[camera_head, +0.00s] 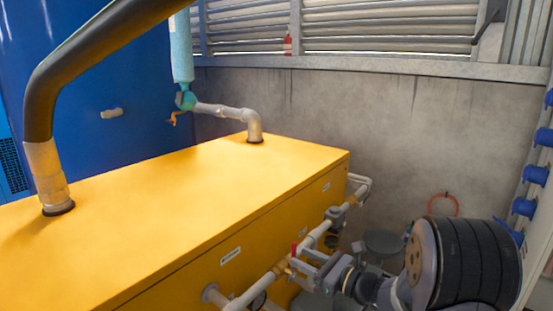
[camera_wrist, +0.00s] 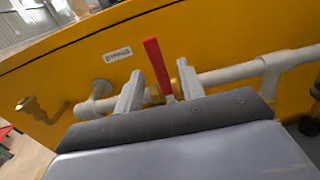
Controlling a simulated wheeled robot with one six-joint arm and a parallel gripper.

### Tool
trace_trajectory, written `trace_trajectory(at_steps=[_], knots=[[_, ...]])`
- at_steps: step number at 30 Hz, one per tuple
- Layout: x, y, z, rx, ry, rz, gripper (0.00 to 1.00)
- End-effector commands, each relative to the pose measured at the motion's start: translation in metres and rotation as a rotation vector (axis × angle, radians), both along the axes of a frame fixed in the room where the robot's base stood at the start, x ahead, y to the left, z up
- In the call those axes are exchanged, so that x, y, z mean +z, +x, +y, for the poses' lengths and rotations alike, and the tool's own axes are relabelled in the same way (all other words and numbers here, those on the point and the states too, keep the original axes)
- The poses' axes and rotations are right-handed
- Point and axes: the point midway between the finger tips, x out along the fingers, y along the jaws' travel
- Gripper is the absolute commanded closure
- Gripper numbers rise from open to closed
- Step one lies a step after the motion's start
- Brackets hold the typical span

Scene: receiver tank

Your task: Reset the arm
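My gripper (camera_head: 308,260) is in front of the yellow tank's side, at the lower middle right in the head view. In the wrist view my gripper (camera_wrist: 160,68) has its two grey fingers apart with nothing clamped. A red valve lever (camera_wrist: 157,66) stands upright in the gap between the fingers in the picture, with bare space on both sides of it. The lever (camera_head: 294,249) also shows in the head view, close beside the fingers. It sits on a light grey pipe (camera_wrist: 235,73) along the tank's side. The valve body is partly hidden behind the fingers.
The yellow tank (camera_head: 170,210) fills the left and middle, with pipes (camera_head: 228,110) on top and a blue vessel (camera_head: 80,100) behind. A grey wall (camera_head: 330,110) stands at the back. An orange ring (camera_head: 443,205) and blue fittings (camera_head: 524,207) are at right. A brass fitting (camera_wrist: 32,107) projects from the tank.

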Motion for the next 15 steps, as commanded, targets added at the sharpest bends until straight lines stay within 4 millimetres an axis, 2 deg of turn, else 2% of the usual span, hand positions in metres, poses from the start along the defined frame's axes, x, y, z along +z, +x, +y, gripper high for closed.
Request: trace_trajectory(at_steps=[3, 15], knots=[[0.0, 0.013, 0.02, 0.005, 0.0, 0.0, 0.63], [-0.001, 0.005, 0.025, 0.0, -0.097, -0.125, 0.63]])
